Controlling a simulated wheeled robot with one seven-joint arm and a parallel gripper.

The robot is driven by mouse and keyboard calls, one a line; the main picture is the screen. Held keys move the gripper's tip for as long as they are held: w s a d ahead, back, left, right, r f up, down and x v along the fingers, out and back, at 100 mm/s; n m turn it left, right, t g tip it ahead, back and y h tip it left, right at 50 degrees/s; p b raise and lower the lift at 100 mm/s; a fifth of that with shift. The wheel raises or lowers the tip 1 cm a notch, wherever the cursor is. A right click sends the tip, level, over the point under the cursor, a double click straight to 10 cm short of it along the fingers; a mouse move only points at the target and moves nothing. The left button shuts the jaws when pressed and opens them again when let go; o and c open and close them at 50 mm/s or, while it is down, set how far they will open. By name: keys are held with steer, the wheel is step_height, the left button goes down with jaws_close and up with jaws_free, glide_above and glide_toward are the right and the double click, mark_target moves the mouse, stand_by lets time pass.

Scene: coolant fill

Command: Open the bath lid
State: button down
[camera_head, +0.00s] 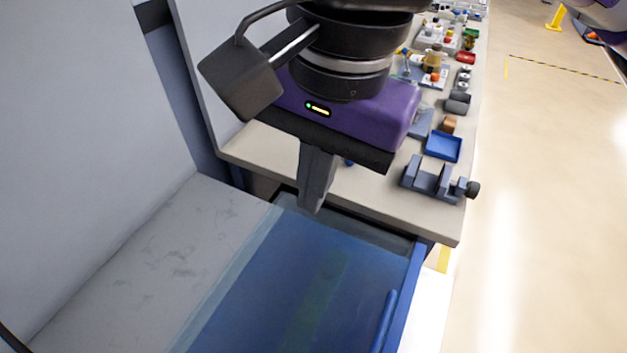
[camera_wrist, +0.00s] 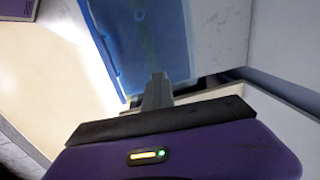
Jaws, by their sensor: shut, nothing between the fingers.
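The bath lid (camera_head: 290,290) is a see-through blue panel with a solid blue right edge, and it lies flat in the lower middle of the head view. A blue bar handle (camera_head: 384,322) runs along its right side. The lid also fills the top middle of the wrist view (camera_wrist: 155,40). My gripper (camera_head: 312,208) points down over the far end of the lid, near the workbench edge. Its fingers are shut together and empty, apart from the handle. In the wrist view the fingertips (camera_wrist: 158,78) overlap the lid's end; whether they touch it I cannot tell.
The workbench (camera_head: 440,220) behind the lid carries a grey vise (camera_head: 435,180), a blue tray (camera_head: 443,146) and several small parts. A light panel (camera_head: 90,120) stands at the left beside a grey marbled surface (camera_head: 150,250). Open floor (camera_head: 540,220) lies to the right.

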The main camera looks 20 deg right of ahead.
steer(key=c, duration=1.5)
jaws_free()
step_height(320, 180, up, 8)
steer(key=shift+s+d+f, duration=0.15)
steer(key=shift+s+d, duration=0.2)
